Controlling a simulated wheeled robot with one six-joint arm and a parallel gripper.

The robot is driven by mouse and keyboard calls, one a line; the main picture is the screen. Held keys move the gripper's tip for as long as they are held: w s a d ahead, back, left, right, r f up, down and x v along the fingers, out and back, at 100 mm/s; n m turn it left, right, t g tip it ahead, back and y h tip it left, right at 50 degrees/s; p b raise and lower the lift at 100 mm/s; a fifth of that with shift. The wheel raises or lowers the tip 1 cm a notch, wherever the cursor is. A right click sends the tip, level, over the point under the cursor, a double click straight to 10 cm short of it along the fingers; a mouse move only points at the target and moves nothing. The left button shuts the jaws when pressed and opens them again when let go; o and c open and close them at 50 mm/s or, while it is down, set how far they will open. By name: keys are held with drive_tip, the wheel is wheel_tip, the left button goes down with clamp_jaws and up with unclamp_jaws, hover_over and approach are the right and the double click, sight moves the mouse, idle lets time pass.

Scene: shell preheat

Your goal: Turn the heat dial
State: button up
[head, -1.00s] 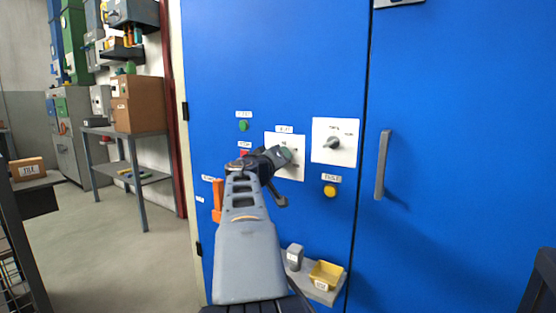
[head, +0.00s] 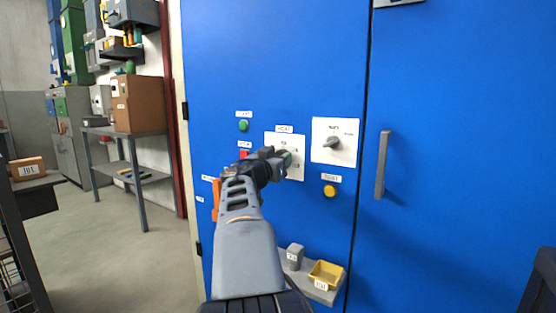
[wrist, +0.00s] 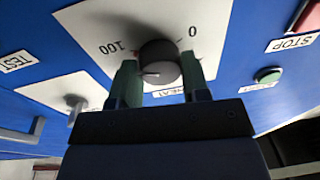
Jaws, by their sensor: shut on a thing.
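The heat dial (wrist: 160,60) is a round dark knob with a light mark on its face, on a white plate (wrist: 95,40) printed with 0 and 100. My gripper (wrist: 160,76) is shut on it, with one green-tipped finger on each side. In the wrist view the plate appears turned over, and the mark points toward the lower left of the knob. In the head view my gripper (head: 284,158) reaches the heat plate (head: 298,171) on the blue cabinet and hides most of the dial.
A second plate with a grey knob (head: 332,143) is to the right, above a yellow button (head: 329,191). A green button (head: 243,125) and a red one (head: 243,153) are to the left. A door handle (head: 382,165) and a small shelf with a yellow bin (head: 326,274) are nearby.

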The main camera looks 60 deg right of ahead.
drive_tip(key=shift+m, duration=0.3)
drive_tip(key=o, duration=0.9)
drive_tip(key=a, duration=0.4)
drive_tip(key=a+f, duration=0.1)
drive_tip(key=a, duration=0.8)
drive_tip(key=shift+s+a+f+p, duration=0.2)
drive_tip(key=shift+s+a+p, duration=0.15)
drive_tip(key=shift+a+p, duration=0.05)
